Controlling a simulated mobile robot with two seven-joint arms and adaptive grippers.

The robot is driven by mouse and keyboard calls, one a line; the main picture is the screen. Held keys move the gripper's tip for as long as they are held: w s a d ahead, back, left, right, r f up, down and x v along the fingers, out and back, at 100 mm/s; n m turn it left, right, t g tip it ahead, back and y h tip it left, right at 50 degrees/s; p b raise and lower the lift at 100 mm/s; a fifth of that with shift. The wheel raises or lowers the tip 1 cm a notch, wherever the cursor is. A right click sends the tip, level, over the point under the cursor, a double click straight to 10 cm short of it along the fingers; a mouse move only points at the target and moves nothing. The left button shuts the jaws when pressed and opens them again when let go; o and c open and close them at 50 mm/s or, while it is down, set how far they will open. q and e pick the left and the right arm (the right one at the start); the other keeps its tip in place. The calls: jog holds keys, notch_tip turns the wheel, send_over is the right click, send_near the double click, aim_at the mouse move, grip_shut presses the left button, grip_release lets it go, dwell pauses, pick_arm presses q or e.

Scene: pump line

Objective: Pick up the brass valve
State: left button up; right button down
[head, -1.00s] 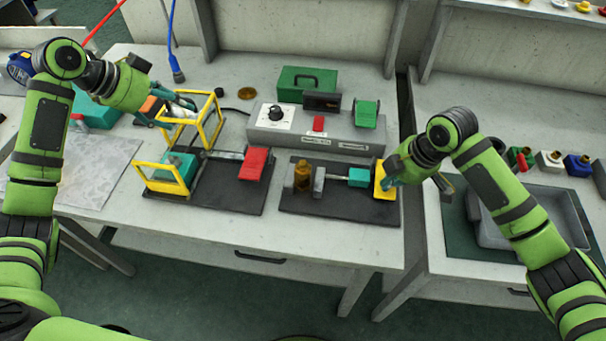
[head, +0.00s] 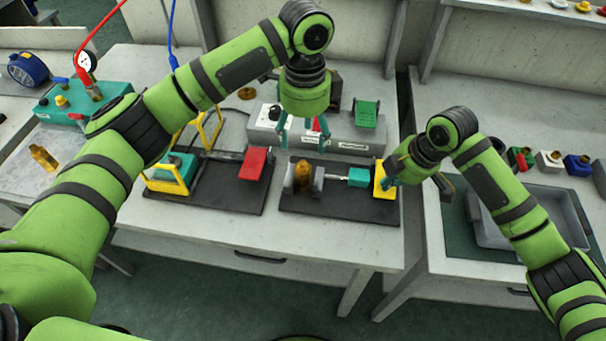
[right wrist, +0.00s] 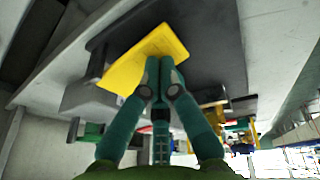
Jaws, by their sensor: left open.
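An amber-brown brass piece (head: 303,176), which looks like the brass valve, stands upright at the left end of the right black fixture plate (head: 340,206), beside a grey block (head: 318,181). My left gripper (head: 302,138) is open and empty above it, fingers pointing down on either side and apart from it. My right gripper (head: 388,182) is at the fixture's yellow plate (head: 379,178). In the right wrist view its fingers (right wrist: 160,65) are together, tips against the yellow plate (right wrist: 143,58). Another brass-coloured piece (head: 42,157) lies on the grey mat at the left.
A second black fixture with a red pad (head: 254,163) and yellow frames stands to the left. A grey control box (head: 350,135) is behind, partly hidden by my left gripper. A teal box (head: 70,105) with hoses is at the far left. A grey tray (head: 520,222) is at the right.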

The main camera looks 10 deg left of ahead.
aim_at(303, 163)
pick_arm(q)
jog(key=f, duration=1)
jog(key=shift+a+f, duration=0.2)
jog(key=shift+f, duration=0.1)
grip_shut()
